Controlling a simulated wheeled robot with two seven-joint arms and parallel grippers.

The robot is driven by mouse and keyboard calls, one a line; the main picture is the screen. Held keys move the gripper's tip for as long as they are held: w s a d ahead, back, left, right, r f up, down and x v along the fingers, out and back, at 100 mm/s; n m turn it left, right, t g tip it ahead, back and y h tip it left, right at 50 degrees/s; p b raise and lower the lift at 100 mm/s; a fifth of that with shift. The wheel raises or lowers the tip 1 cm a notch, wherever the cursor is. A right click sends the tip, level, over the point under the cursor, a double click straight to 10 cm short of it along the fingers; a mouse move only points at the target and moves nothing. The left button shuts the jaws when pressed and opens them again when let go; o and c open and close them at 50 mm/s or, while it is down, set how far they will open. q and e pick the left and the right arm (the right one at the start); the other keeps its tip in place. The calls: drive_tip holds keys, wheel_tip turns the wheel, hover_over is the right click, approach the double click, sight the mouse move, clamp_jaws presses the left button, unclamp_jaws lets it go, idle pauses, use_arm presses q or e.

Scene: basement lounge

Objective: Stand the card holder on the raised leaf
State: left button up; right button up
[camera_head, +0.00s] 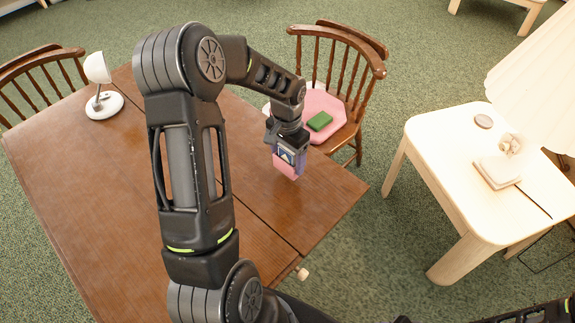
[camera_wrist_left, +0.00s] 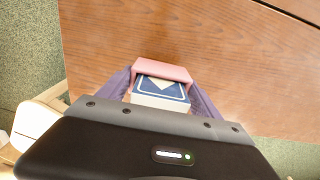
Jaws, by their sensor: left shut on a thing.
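My left gripper (camera_head: 284,160) is shut on the card holder (camera_head: 285,170), a small pink holder with a dark blue patterned card pack in it. In the left wrist view, the card holder (camera_wrist_left: 162,70) sits between the two purplish fingers, with the blue and white pack (camera_wrist_left: 160,90) showing. The holder is over the brown wooden leaf (camera_head: 325,190), the table part right of the long seam, near its far edge. I cannot tell whether its base touches the wood. The leaf (camera_wrist_left: 180,35) looks bare around it in the wrist view. My right gripper is not in view.
The main tabletop (camera_head: 70,165) carries a white lamp (camera_head: 101,90) at the far left. A wooden chair (camera_head: 345,60) with a pink cushion (camera_head: 320,105) and green book (camera_head: 320,121) stands behind the leaf. A pale side table (camera_head: 440,145) stands right, across a carpet gap.

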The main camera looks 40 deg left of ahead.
sight(287, 167)
use_arm(q)
drive_tip(key=shift+f+p, duration=0.3)
drive_tip(key=shift+f, duration=1.6)
drive_tip(key=shift+f, duration=0.15)
drive_tip(key=o, duration=1.3)
drive_tip(key=shift+o, duration=0.2)
wheel_tip(287, 167, up, 12)
drive_tip(key=shift+r+b, duration=0.2)
drive_tip(key=shift+b, duration=0.4)
